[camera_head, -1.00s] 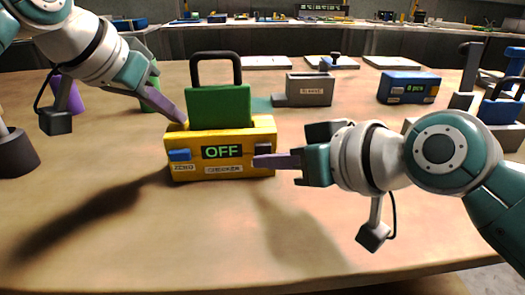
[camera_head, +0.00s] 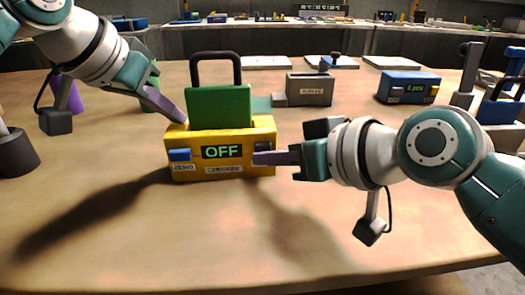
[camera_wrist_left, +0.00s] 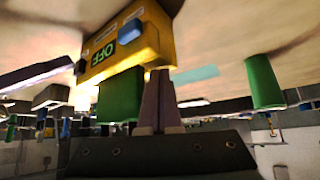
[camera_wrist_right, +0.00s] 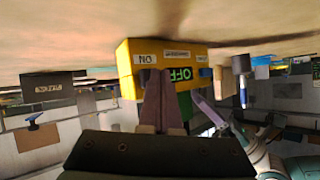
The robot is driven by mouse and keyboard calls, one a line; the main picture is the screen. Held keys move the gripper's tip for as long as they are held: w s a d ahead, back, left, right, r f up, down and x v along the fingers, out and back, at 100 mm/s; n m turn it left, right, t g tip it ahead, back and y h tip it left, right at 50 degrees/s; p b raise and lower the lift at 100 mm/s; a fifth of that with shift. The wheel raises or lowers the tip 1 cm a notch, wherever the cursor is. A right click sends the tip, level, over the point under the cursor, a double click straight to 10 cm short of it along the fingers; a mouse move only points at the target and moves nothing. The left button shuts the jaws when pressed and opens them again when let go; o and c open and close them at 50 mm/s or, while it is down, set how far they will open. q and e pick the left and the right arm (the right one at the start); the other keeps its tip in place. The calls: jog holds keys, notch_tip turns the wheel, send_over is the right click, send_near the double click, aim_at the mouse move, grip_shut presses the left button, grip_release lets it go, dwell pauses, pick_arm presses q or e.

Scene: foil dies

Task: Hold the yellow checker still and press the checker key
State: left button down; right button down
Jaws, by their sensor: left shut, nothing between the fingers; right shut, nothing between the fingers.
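The yellow checker (camera_head: 245,138) stands on the table, its display (camera_head: 222,152) reading OFF. A blue key (camera_head: 180,155) is at the left of its front face. A green block with a dark handle (camera_head: 219,107) sits on top. My left gripper (camera_head: 180,118) is shut and empty, its tips at the checker's top left edge. The left wrist view shows those fingers (camera_wrist_left: 160,100) against the checker. My right gripper (camera_head: 262,158) is shut and empty, its tips at the right of the front face, over the spot of the ON key. In the right wrist view its fingers (camera_wrist_right: 158,100) hide that key.
A grey box (camera_head: 309,90) stands behind the checker to the right. A blue counter (camera_head: 408,87) reading pcs is farther right. A green cylinder (camera_head: 150,92) and a purple one (camera_head: 70,94) stand at the left. The table front (camera_head: 230,245) is clear.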

pick_arm(q)
jog(key=shift+s+a+f, duration=0.1)
jog(key=shift+s+f, duration=0.05)
jog(key=shift+f, duration=0.1)
pick_arm(e)
jog(key=shift+s, duration=0.85)
jog(key=shift+s+d, duration=0.1)
jog(key=shift+s, duration=2.9)
pick_arm(q)
jog(key=shift+r, duration=0.1)
pick_arm(e)
jog(key=shift+r, duration=0.1)
